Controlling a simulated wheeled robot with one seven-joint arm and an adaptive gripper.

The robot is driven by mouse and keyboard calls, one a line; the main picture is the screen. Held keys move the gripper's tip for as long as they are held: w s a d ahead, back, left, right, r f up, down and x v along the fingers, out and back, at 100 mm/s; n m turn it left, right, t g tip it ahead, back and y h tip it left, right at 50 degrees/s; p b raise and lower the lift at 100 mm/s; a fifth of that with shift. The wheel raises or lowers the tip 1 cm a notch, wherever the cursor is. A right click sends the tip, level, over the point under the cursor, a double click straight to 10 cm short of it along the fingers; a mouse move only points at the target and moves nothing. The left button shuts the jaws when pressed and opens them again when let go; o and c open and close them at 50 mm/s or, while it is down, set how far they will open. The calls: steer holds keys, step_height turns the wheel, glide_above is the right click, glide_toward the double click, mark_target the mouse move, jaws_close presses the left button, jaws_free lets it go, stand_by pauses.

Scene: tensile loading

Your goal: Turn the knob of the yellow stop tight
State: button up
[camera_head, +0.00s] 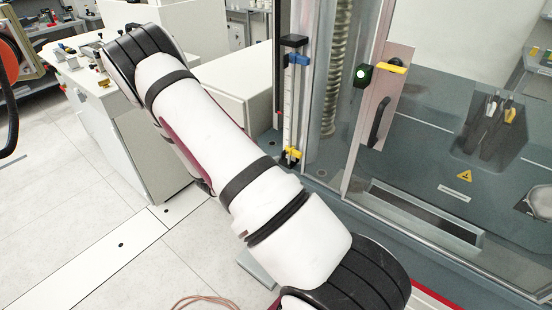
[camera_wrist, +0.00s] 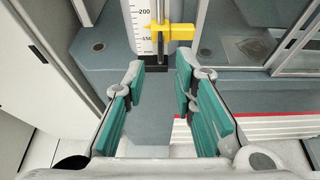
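The yellow stop (camera_wrist: 168,32) sits on a dark vertical rod in front of a white scale (camera_wrist: 143,22) in the wrist view, near the 150 to 200 marks. Its narrower part sticks out to the right, and I cannot clearly tell the knob from the body. In the head view the yellow stop (camera_head: 291,154) is low on the rod, with a blue stop (camera_head: 298,60) near the top. My gripper (camera_wrist: 160,70) is open and empty, its green-padded fingers apart below the yellow stop in the picture. My gripper is out of sight in the head view.
The testing machine's clear door (camera_head: 369,110) with a dark handle stands right of the rod. A yellow lever (camera_head: 392,67) is at its top. A white cabinet (camera_wrist: 40,70) stands left in the wrist view. Red and white edging (camera_wrist: 250,130) lies at the lower right.

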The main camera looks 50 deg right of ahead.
steer(key=shift+v, duration=1.95)
steer(key=s+a+r+m+g+y, duration=0.15)
steer(key=s+a+r+m, duration=0.3)
steer(key=r, duration=0.45)
steer(key=s+a+r+m+g+y, duration=0.1)
steer(key=s+a+r+m+y, duration=0.2)
steer(key=r+m, duration=0.45)
steer(key=s+a+r+m+t+y, duration=0.3)
steer(key=s+a+r, duration=0.3)
steer(key=a+r, duration=0.2)
steer(key=s+a+r+m+t+y, duration=0.3)
steer(key=s+a+r+y, duration=0.3)
steer(key=a, duration=0.5)
steer(key=shift+s+r+m+t, duration=0.3)
steer(key=shift+r+m+t, duration=0.15)
steer(key=shift+r, duration=0.55)
steer(key=shift+a, duration=0.15)
